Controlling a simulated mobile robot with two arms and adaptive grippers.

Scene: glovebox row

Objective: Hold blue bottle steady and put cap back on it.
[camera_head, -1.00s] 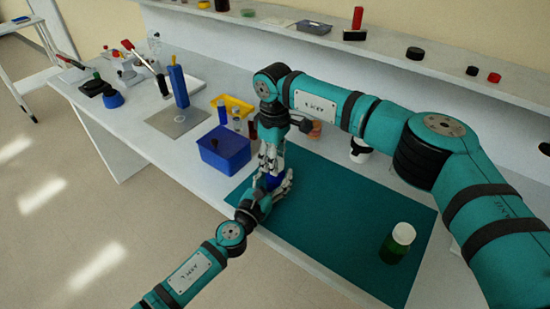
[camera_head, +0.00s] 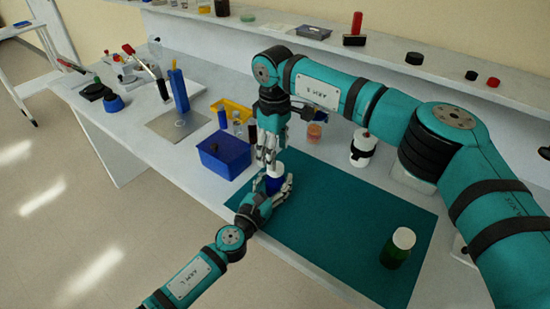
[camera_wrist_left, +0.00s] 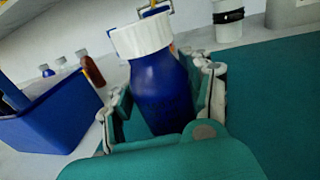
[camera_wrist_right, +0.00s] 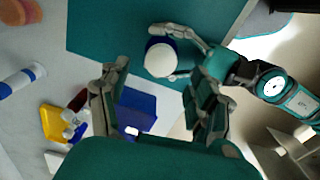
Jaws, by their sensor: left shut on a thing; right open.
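The blue bottle (camera_head: 273,186) stands over the green mat, held in my left gripper (camera_head: 280,189). In the left wrist view, the fingers lie on both sides of the bottle body (camera_wrist_left: 163,95). The white ribbed cap (camera_wrist_left: 142,38) sits on top of the bottle; I cannot tell how tightly. The cap also shows in the head view (camera_head: 275,170) and from above in the right wrist view (camera_wrist_right: 160,58). My right gripper (camera_head: 267,157) is open and empty just above the cap, fingers pointing down and apart from it.
A green bottle (camera_head: 397,248) with a white cap stands on the right of the mat (camera_head: 330,215). A blue bin (camera_head: 222,158) stands left of the mat, near a yellow rack (camera_head: 236,107). A white bottle with a black band (camera_head: 362,149) stands behind the mat.

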